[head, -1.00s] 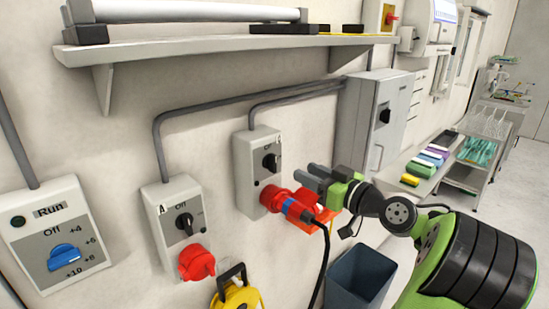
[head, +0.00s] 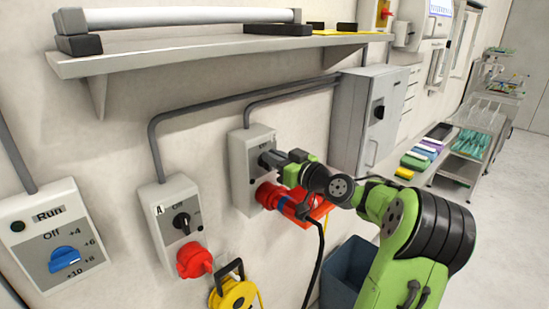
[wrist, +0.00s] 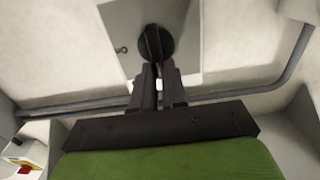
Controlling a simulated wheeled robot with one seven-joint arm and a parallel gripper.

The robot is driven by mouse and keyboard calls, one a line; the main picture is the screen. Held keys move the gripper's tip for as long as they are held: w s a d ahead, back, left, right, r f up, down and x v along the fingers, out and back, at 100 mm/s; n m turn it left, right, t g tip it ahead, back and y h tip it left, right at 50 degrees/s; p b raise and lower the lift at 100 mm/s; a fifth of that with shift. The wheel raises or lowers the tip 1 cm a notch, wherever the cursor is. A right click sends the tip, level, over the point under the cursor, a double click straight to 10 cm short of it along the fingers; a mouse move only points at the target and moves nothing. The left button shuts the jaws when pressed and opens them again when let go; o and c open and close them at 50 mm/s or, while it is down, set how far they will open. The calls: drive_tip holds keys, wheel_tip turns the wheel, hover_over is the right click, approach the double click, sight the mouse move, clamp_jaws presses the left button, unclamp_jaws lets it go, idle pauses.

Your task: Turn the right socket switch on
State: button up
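The right socket box (head: 239,172) is a grey wall unit with a dark rotary switch on its upper part and a red plug (head: 268,195) in its lower socket. My gripper (head: 272,160) is at that switch and hides most of it in the head view. In the wrist view the round black switch (wrist: 155,43) lies at the tips of my gripper (wrist: 158,72). The switch's label is mostly hidden.
The left socket box (head: 160,207) has its own black switch and a red socket cover. A yellow cable reel (head: 233,293) hangs below. A shelf (head: 200,55) runs above, a grey cabinet (head: 352,125) stands to the right, and a dark bin (head: 345,275) is below my arm.

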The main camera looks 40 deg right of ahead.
clamp_jaws()
drive_tip(key=m, duration=0.2)
drive_tip(key=m+p, duration=0.1)
drive_tip(key=m, duration=0.1)
drive_tip(key=shift+d+m, duration=0.3)
drive_tip(key=shift+d, duration=0.1)
drive_tip(key=m, duration=0.1)
drive_tip(key=m+p, duration=0.1)
drive_tip(key=m, duration=0.1)
drive_tip(key=m+p, duration=0.1)
drive_tip(key=shift+d+f+m, duration=0.3)
drive_tip(key=shift+d, duration=0.1)
drive_tip(key=m, duration=0.1)
drive_tip(key=m+p, duration=0.1)
drive_tip(key=m, duration=0.1)
drive_tip(key=m+p, duration=0.1)
drive_tip(key=shift+d+f, duration=0.25)
drive_tip(key=shift+f, duration=0.1)
drive_tip(key=shift+d+f+m+p, duration=0.1)
drive_tip(key=shift+f+m+p, duration=0.2)
drive_tip(key=shift+m+p, duration=0.7)
drive_tip(key=shift+f+m+p, duration=0.25)
drive_tip(key=shift+m+p, duration=0.25)
drive_tip(key=shift+m, duration=0.9)
drive_tip(key=o, duration=0.7)
unclamp_jaws()
drive_tip(key=shift+c, duration=0.2)
